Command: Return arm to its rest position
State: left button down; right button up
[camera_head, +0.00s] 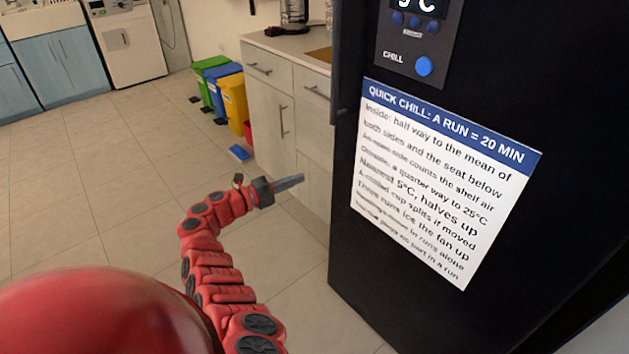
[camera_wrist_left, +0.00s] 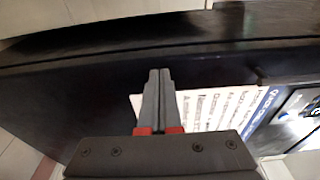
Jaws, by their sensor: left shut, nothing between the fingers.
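My left gripper (camera_head: 289,183) is shut and empty at the end of my red left arm, in front of the black fridge's left edge in the head view. In the left wrist view its two grey fingers (camera_wrist_left: 157,88) lie together with nothing between them. The black fridge (camera_head: 345,250) stands close on the right and also fills much of the left wrist view (camera_wrist_left: 60,95). I cannot tell whether the fingertips touch it. My right gripper is not in view.
A white notice (camera_head: 440,185) is on the fridge front, below a panel with a blue chill button (camera_head: 424,66). Pale cabinets (camera_head: 275,110) stand behind the gripper. Several coloured bins (camera_head: 232,95) stand left of them, near a small blue object (camera_head: 239,153). The tiled floor at left is clear.

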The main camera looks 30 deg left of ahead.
pick_arm(q)
jog(key=shift+s+a+f, duration=0.1)
jog(key=shift+s+a, duration=0.4)
jog(key=shift+a, duration=0.2)
jog(key=shift+s+a, duration=0.45)
jog(key=shift+a, duration=0.2)
